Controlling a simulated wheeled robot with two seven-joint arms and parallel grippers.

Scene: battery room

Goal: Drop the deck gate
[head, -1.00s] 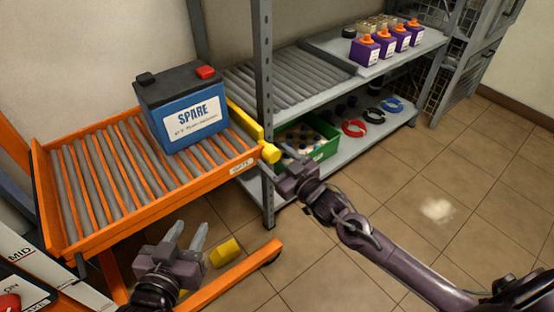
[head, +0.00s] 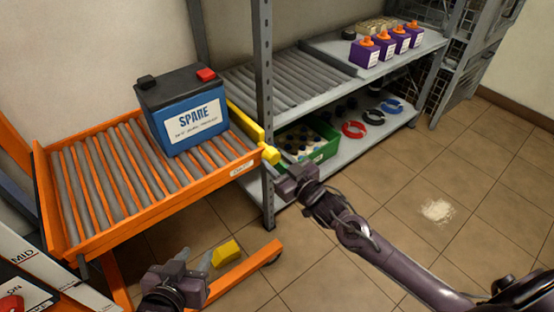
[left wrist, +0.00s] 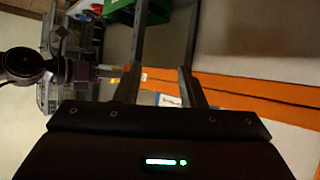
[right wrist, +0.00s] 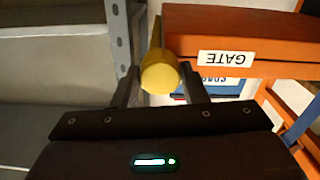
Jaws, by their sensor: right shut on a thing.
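The yellow deck gate bar (head: 246,124) stands along the right end of the orange roller deck (head: 105,232), with a rounded yellow knob (head: 270,154) at its near end. The knob shows end-on in the right wrist view (right wrist: 160,74), beside a white GATE label (right wrist: 226,58). My right gripper (head: 277,163) is shut on the knob, with one finger on each side of it. A blue SPARE battery (head: 190,122) stands upright on the rollers behind the gate. My left gripper (head: 208,262) is open and empty, low in front of the deck; its fingers are apart in the left wrist view (left wrist: 162,85).
A grey shelf rack post (head: 265,110) stands just right of the gate. The rack's rollers (head: 288,82) lie beyond it. A green bin (head: 322,150) sits on the lower shelf. A yellow block (head: 226,253) and an orange leg (head: 245,275) are near my left gripper. Floor at right is open.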

